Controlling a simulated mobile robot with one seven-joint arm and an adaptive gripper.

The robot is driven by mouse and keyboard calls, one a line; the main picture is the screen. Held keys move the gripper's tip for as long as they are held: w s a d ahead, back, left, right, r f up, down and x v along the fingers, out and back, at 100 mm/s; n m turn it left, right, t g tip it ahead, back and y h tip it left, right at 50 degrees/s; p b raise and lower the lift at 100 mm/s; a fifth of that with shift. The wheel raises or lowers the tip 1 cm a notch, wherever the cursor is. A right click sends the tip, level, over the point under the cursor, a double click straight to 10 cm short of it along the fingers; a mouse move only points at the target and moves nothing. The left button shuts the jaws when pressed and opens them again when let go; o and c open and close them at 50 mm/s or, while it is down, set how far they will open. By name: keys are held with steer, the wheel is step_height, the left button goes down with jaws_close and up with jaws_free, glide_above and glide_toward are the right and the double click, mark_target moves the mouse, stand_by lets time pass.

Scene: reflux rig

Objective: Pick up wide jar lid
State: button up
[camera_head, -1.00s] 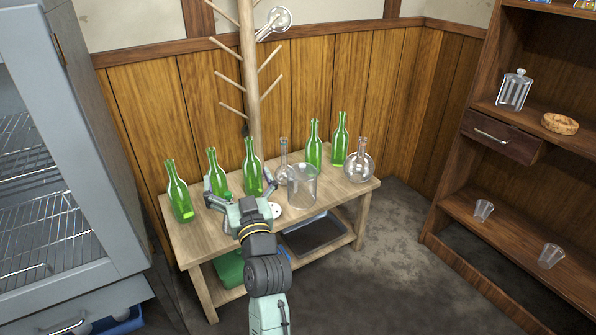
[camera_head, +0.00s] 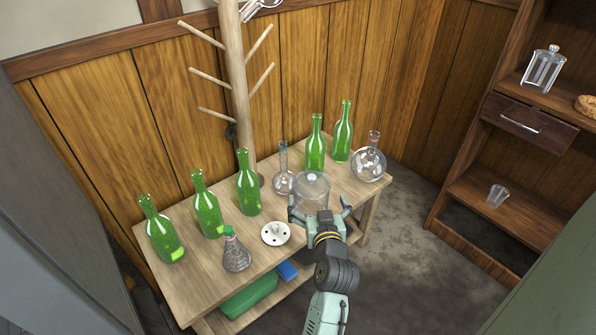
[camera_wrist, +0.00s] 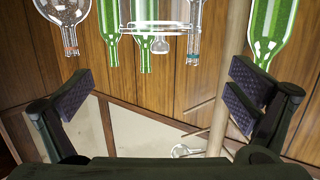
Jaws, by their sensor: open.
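A wide clear glass jar (camera_head: 312,193) stands on the wooden table. In the wrist view, which is upside down, a clear round lid (camera_wrist: 156,28) with a small knob appears to sit on its mouth. My gripper (camera_head: 320,209) is open and empty, with its fingers spread in front of the jar in the head view and covering part of it. In the wrist view my open gripper (camera_wrist: 160,90) has the lid centred beyond its fingertips, with a gap and no contact visible.
Several green bottles (camera_head: 248,185) line the table's back. A slim flask (camera_head: 283,180) and round flask (camera_head: 368,164) flank the jar. A white disc with holes (camera_head: 276,233) and a green-stoppered flask (camera_head: 236,253) stand left. A branched wooden stand (camera_head: 238,90) rises behind.

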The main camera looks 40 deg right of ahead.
mark_target(313, 179)
steer(key=x, duration=0.3)
steer(key=b+x, duration=0.1)
steer(key=x, duration=0.3)
steer(key=b+x, duration=0.1)
steer(key=x, duration=0.3)
steer(key=shift+r, duration=0.4)
steer(key=c, duration=1.6)
steer(key=shift+c, duration=0.5)
steer(key=shift+r, duration=0.1)
